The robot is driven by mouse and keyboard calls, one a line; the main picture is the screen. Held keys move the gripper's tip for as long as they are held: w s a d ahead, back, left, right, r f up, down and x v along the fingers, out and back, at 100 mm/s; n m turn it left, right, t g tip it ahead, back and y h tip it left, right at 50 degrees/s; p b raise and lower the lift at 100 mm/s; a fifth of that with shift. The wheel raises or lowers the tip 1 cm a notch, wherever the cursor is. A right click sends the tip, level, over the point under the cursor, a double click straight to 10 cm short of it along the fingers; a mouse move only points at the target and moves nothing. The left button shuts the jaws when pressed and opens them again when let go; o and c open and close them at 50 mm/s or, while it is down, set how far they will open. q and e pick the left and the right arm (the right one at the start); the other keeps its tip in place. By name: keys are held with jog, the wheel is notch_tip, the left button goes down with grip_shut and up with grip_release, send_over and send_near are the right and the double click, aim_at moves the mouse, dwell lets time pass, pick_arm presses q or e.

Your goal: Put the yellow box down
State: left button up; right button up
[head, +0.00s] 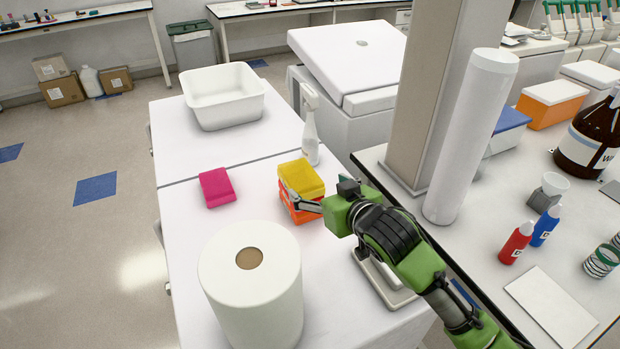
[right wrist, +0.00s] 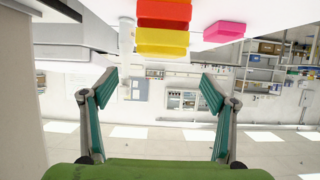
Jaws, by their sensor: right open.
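The yellow box (head: 302,178) sits on top of an orange box (head: 288,204) on the white counter. My left gripper is not in view.
A pink box (head: 216,187) lies left of the stack. A paper roll (head: 250,290) stands in front, a spray bottle (head: 311,135) behind and a white tub (head: 224,95) farther back. A pillar (head: 430,90) and white cylinder (head: 472,135) stand to the right.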

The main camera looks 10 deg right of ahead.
aim_at(300, 173)
jog(key=x, duration=0.6)
jog(key=shift+w+a+f, duration=0.1)
jog(key=shift+w, duration=0.3)
jog(key=shift+w+a+p, duration=0.1)
jog(key=shift+w+p, duration=0.4)
jog(key=shift+p+x, duration=0.35)
jog(key=shift+x, duration=1.75)
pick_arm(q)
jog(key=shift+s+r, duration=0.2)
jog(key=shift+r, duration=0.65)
pick_arm(e)
jog(key=c, duration=1.3)
jog(key=shift+c, duration=0.2)
